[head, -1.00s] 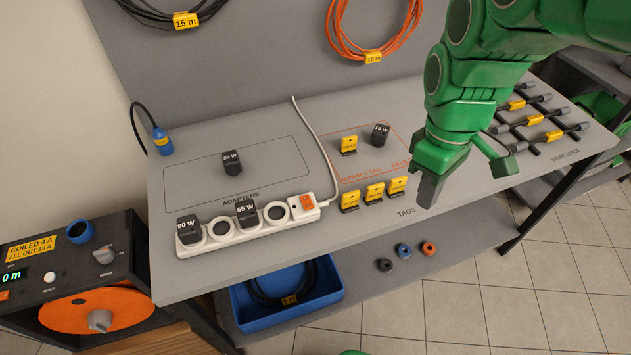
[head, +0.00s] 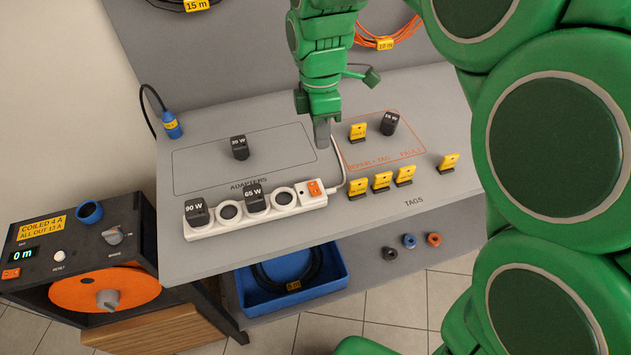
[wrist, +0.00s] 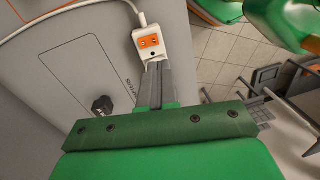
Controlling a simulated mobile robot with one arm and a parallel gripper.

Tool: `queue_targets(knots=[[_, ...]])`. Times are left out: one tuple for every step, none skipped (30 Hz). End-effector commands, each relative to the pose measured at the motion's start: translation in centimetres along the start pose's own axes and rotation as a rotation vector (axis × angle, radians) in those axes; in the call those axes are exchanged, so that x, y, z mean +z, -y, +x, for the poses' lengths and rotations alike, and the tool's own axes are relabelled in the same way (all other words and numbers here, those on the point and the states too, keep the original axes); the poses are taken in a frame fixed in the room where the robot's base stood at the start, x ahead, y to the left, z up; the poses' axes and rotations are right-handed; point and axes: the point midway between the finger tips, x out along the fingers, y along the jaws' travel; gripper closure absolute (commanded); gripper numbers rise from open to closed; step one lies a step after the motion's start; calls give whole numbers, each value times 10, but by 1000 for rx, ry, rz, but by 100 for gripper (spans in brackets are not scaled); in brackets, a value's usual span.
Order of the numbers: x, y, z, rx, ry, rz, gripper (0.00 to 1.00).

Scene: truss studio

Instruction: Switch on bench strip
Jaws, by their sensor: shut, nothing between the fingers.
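The white bench strip (head: 240,222) lies along the front of the grey bench, with a 90 W and a 65 W adapter plugged into it. Its orange switch (head: 314,187) is at the right end, by the cable. My gripper (head: 322,142) is shut and empty, with its tips pointing down above and just behind that end. In the wrist view, the strip's end with the orange switch (wrist: 149,41) shows just beyond my shut fingertips (wrist: 157,64). They look apart from it, but the height gap is hard to judge. I cannot tell the switch's state.
A 20 W adapter (head: 239,148) stands in the outlined area behind the strip. Yellow tags (head: 382,181) and another adapter (head: 390,123) are to the right. The strip's white cable (head: 342,165) runs close beside my fingers. A cable reel box (head: 80,258) stands left of the bench.

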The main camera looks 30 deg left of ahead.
Motion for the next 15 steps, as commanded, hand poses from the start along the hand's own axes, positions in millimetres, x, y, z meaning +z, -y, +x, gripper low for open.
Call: queue_targets(knots=[[-6,-4,1,1,1,-26,100],[-8,-6,1,2,2,-39,100],[-11,-8,1,3,2,-54,100],[-13,-9,2,3,3,-62,100],[-14,-10,2,3,3,-68,100],[-15,-10,2,3,3,-74,100],[-15,-11,2,3,3,-77,100],[-16,-11,2,3,3,-79,100],[-16,-11,2,3,3,-80,100],[-16,-11,2,3,3,-80,100],[-16,-11,2,3,3,-80,100],[-16,-11,2,3,3,-79,100],[-16,-11,2,3,3,-79,100],[-16,-11,3,2,4,-79,100],[-15,-11,2,2,3,-79,100]])
